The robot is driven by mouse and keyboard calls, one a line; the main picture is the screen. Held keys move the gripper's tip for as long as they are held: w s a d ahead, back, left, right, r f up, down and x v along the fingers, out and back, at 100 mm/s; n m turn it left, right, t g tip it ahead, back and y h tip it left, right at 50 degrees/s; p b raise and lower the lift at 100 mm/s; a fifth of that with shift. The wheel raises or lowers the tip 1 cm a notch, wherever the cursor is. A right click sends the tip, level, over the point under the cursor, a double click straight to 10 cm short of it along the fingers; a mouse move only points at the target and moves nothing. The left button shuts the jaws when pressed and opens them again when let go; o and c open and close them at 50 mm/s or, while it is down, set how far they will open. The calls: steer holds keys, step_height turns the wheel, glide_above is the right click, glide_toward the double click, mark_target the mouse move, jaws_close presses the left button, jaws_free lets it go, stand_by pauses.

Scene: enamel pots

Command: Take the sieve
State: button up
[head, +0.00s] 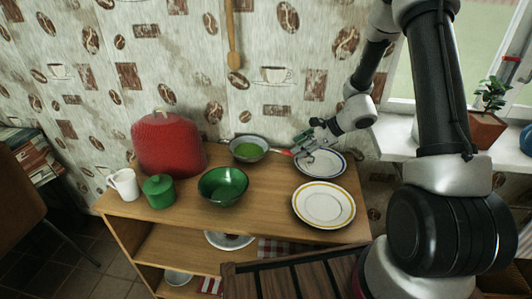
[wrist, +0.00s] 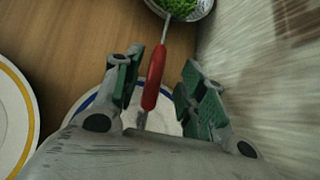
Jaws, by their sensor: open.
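The sieve (head: 249,149) sits at the back of the wooden sideboard near the wall, with green contents in its round bowl. Its red handle (head: 284,152) points right, toward my gripper (head: 302,147). In the wrist view, part of the sieve bowl (wrist: 184,8) shows at the top edge. The red handle (wrist: 154,80) runs down between the two green-padded fingers of my gripper (wrist: 161,77). The fingers are open, with a visible gap on each side of the handle. The handle's end lies over the blue-rimmed plate (head: 334,168); whether it touches the plate I cannot tell.
A yellow-rimmed plate (head: 323,204) lies in front of the blue-rimmed one. The patterned wall (head: 190,60) is close behind the sieve.

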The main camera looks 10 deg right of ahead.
mark_target(288, 153)
steer(key=x, duration=0.6)
steer(key=shift+a+f, duration=0.1)
jaws_close()
